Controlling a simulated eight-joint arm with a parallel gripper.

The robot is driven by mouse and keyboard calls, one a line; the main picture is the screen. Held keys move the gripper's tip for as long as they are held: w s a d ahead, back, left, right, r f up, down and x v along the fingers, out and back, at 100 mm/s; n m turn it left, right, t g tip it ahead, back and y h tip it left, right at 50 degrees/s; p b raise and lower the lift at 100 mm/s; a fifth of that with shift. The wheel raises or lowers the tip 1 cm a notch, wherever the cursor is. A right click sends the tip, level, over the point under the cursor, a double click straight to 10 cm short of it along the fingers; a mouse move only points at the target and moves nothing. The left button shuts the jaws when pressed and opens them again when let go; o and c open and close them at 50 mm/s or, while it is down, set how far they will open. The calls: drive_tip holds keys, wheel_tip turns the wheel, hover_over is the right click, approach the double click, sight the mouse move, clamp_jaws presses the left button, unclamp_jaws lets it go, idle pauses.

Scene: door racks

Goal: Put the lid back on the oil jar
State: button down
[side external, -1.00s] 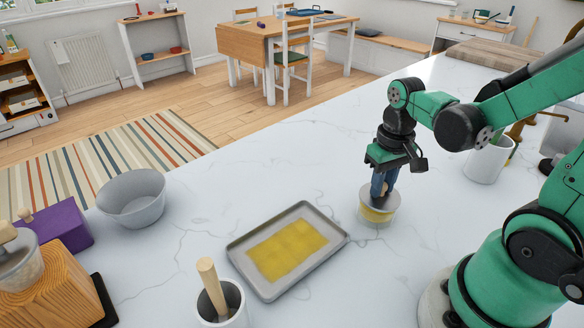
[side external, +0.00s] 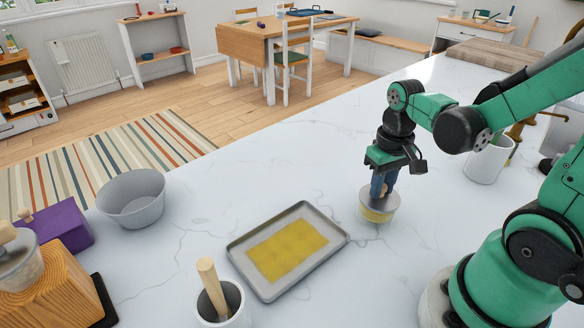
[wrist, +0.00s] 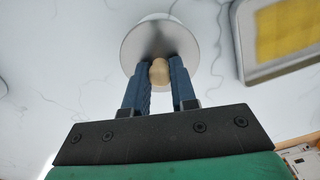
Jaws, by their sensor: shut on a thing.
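The oil jar (side external: 376,215) is a small clear jar with yellow oil, upright on the white counter. The lid (side external: 387,199) is a round grey disc with a wooden knob; it sits at the jar's mouth, and whether it is fully seated I cannot tell. In the wrist view the lid (wrist: 150,45) shows from above, with its knob (wrist: 159,72) between the blue fingers. My gripper (side external: 381,188) points down over the jar and is shut on the knob; it also shows in the wrist view (wrist: 160,70). The lid hides most of the jar there.
A grey tray (side external: 318,262) with a yellow sheet lies left of the jar. A pot with a wooden handle (side external: 225,308), a grey bowl (side external: 133,203), a purple box (side external: 62,225) and a wooden block (side external: 55,290) stand further left. A white pot (side external: 487,165) stands behind at right.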

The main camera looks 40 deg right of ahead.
idle(0.3)
drive_tip(key=shift+c, duration=0.8)
unclamp_jaws()
drive_tip(key=shift+r, duration=3.5)
clamp_jaws()
drive_tip(key=shift+f, duration=0.25)
